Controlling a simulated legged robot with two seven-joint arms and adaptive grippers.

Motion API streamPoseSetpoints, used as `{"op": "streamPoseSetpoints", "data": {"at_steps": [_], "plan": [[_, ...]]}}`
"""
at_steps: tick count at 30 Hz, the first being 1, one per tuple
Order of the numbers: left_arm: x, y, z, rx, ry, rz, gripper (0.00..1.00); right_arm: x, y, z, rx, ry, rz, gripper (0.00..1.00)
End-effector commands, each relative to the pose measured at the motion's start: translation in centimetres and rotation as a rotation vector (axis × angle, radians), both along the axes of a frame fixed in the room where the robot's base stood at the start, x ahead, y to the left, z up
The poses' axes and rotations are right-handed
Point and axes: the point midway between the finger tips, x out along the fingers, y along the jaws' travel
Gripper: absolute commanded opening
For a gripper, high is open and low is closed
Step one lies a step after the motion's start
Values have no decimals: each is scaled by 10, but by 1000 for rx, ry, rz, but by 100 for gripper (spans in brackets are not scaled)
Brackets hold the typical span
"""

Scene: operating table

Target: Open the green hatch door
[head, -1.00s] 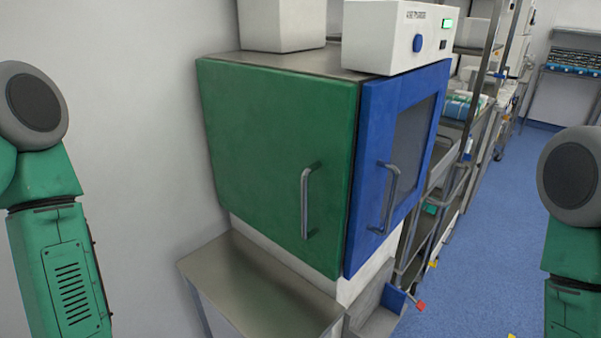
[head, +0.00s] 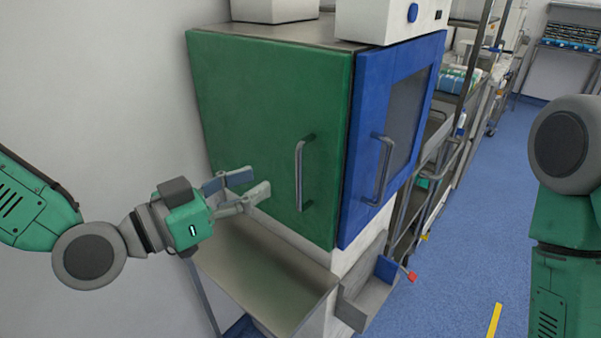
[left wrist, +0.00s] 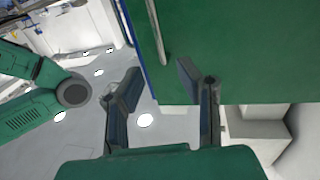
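The green hatch door (head: 250,130) is closed on the front left of the cabinet. Its grey vertical bar handle (head: 299,172) is near the door's right edge. My left gripper (head: 256,184) is open and empty, to the left of the handle and apart from it, with its fingers pointing right. In the left wrist view, the open fingers (left wrist: 158,85) show with the green door (left wrist: 235,50) and the handle (left wrist: 157,32) beyond them. My right arm shows at the right edge of the head view, but its gripper is out of view.
A blue door (head: 355,190) with a window and its own handle (head: 383,170) adjoins the green door on the right. A metal shelf (head: 265,275) juts out below the green door. White boxes (head: 275,10) stand on the cabinet. Blue floor lies open at right.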

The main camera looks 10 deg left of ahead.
Motion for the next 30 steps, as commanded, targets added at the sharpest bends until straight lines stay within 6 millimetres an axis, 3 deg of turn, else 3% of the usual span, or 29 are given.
{"op": "streamPoseSetpoints", "data": {"at_steps": [6, 12, 26, 29, 30], "plan": [[34, -36, 4, -1, -1, -3, 31, 1, 0, 10, 0, -3, 0, 0], [55, -58, 3, -1, 0, -2, 31, 1, 0, 13, 0, -2, 0, 0], [66, -67, 3, -4, 1, -1, 31, 1, 0, 13, 0, -2, 0, 0], [66, -67, 3, -2, 1, -1, 3, 1, 0, 13, 0, -2, 0, 0], [66, -67, 3, -2, 1, -1, 0, 1, 0, 13, 0, -2, 0, 0]]}}
